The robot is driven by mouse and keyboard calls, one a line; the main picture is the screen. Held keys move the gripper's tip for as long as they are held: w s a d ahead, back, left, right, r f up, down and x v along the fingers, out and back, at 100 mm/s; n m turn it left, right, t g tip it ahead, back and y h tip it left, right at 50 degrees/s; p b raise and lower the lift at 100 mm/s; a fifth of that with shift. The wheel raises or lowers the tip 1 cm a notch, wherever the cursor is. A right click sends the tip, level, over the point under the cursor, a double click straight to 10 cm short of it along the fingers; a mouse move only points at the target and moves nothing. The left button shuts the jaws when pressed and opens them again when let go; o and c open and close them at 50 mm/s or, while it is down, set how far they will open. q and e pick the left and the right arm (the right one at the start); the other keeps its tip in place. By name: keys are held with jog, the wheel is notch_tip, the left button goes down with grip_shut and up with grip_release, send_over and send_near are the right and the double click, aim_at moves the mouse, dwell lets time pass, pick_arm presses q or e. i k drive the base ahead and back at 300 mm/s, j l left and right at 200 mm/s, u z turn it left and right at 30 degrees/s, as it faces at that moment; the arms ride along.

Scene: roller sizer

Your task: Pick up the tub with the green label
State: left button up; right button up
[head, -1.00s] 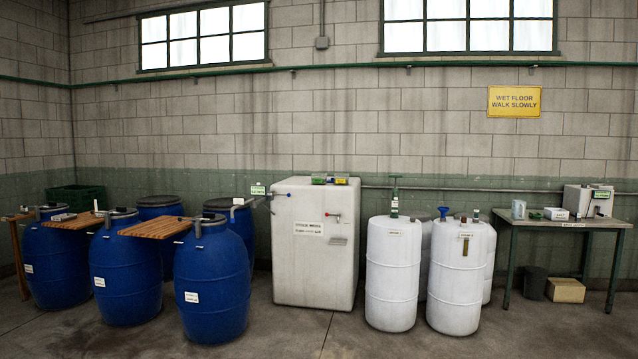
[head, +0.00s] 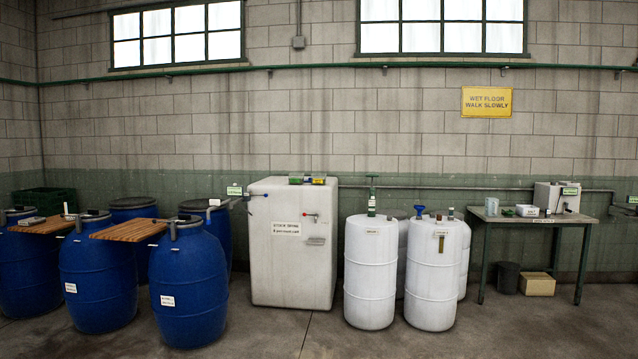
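No tub with a green label can be made out for certain at this distance. A small green item (head: 296,179) and a small dark and yellow item (head: 318,181) sit on top of the white block-shaped tank (head: 267,250). A small white container (head: 527,210) stands on the table (head: 540,221) at the right; its label is too small to read. Neither of my grippers is in view.
Several blue barrels (head: 188,285) stand at the left, with wooden slatted boards (head: 130,229) on them. White drums (head: 370,275) stand right of the tank. A dark bin (head: 507,278) and a cardboard box (head: 537,284) are by the table. Open floor lies in front.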

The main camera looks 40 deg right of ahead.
aim_at(294, 178)
jog(key=i+l+z, duration=0.35)
jog(key=i, duration=0.25)
jog(key=i+l+z, duration=0.35)
jog(key=i, duration=0.3)
jog(key=i+z, duration=0.35)
jog(key=i, duration=2.05)
